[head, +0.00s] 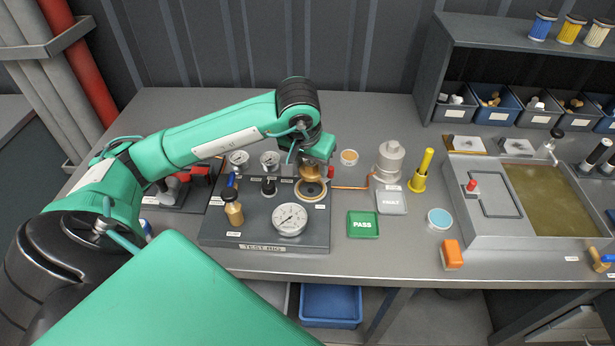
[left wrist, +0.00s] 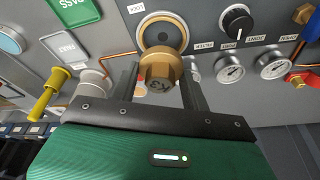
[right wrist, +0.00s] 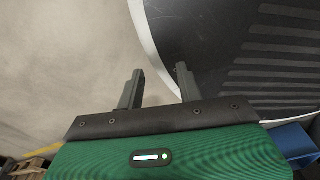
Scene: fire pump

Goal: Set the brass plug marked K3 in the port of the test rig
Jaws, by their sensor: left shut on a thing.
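In the head view the plug (head: 308,172) hangs below my left gripper (head: 313,168) at the test rig (head: 255,234). The port, a brass ring with a dark middle (head: 310,190), is close below and in front of the plug. In the left wrist view the plug's head overlaps the near rim of the port (left wrist: 163,24); the gap between them cannot be judged. My right gripper (right wrist: 160,82) is open and empty, away from the rig.
The rig bears a large gauge (head: 290,219), two smaller gauges, a black knob (head: 268,186) and a brass valve (head: 233,210). To the right are a green PASS pad (head: 363,224), a grey FAULT pad (head: 391,203), a yellow plunger (head: 421,171) and a shallow tank (head: 555,200).

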